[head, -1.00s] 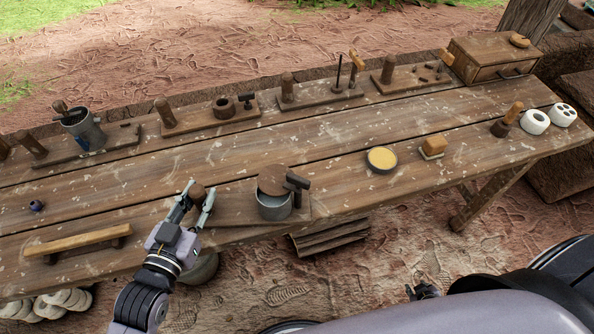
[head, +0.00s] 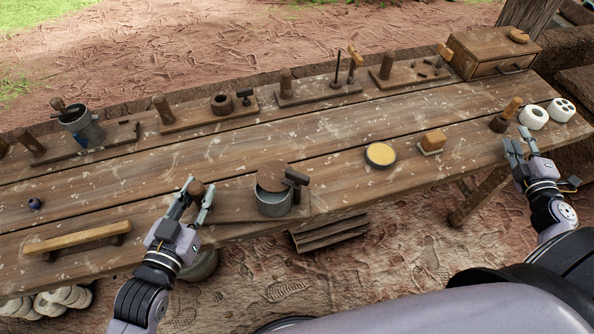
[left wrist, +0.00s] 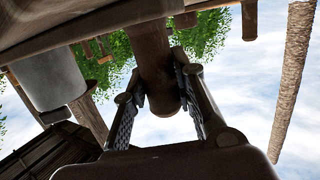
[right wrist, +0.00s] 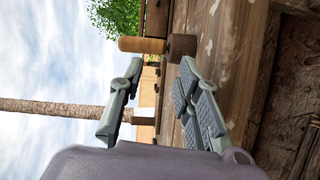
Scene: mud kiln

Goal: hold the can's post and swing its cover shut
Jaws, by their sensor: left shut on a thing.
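The grey can (head: 274,207) stands on a wooden board (head: 236,207) at the table's near edge. Its round brown cover (head: 271,177) sits over the back of the can, leaving part of the grey inside showing. A dark handle-like piece (head: 296,179) is at its right. My left gripper (head: 203,197) is shut on the wooden post (head: 197,187) at the board's left end. In the left wrist view the post (left wrist: 158,70) stands between the fingers, with the can (left wrist: 50,78) to the left. My right gripper (head: 525,143) is open and empty near the table's right end, far from the can.
Near my right gripper are a wooden-handled tool (head: 508,113) and white round pieces (head: 533,117). A yellow-filled dish (head: 380,155) and a wooden block (head: 432,141) lie between it and the can. Several post boards line the back. A wooden bar (head: 78,240) is at left.

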